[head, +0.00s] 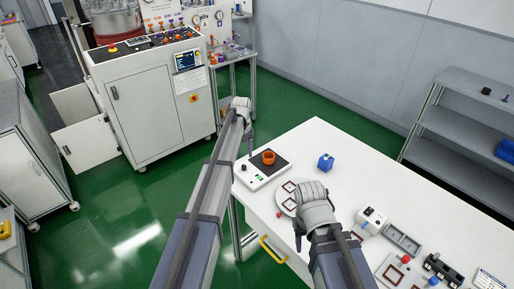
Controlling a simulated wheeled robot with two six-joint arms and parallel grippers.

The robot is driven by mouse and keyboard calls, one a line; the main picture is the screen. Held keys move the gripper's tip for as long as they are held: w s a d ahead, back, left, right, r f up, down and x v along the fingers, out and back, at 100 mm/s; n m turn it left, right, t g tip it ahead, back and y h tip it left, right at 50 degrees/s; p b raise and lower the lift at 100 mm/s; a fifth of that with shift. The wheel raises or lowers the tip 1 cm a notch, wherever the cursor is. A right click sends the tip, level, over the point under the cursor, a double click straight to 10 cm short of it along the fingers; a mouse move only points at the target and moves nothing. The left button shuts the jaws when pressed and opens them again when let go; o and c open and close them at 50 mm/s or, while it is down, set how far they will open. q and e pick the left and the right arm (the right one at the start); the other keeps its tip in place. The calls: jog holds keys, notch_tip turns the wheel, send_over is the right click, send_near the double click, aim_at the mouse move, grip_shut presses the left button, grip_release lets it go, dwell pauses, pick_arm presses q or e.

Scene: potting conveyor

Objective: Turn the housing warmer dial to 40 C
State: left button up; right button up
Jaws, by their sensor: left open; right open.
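The housing warmer looks to be the white unit with a black top plate (283,163) at the left end of the white table. An orange cup-shaped part (268,157) sits on the plate. A small dark dial (244,168) is on its front left, beside a small green display (259,177); the dial's setting is too small to read. My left gripper (250,143) is open and empty, above and behind the dial, apart from it. My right gripper (304,240) is open over the table, to the right of the warmer; its fingers are partly hidden by my arm.
A round plate (283,198) with dark-framed square parts lies beside my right gripper. More small devices and a grey tray (403,240) are at the right. A white cabinet machine (147,110) stands behind left; grey shelves (462,128) stand right.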

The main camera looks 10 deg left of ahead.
aim_at(244, 166)
pick_arm(q)
jog(key=shift+w+a+r, duration=0.15)
jog(key=shift+w+r, duration=0.1)
jog(key=shift+w, duration=0.5)
jog(key=shift+s+f, duration=0.1)
jog(key=shift+f, duration=0.05)
jog(key=shift+f+b, duration=0.2)
jog(key=shift+b, duration=0.2)
notch_tip(244, 166, down, 7)
jog(key=b, duration=0.7)
jog(key=shift+f, duration=0.1)
grip_shut()
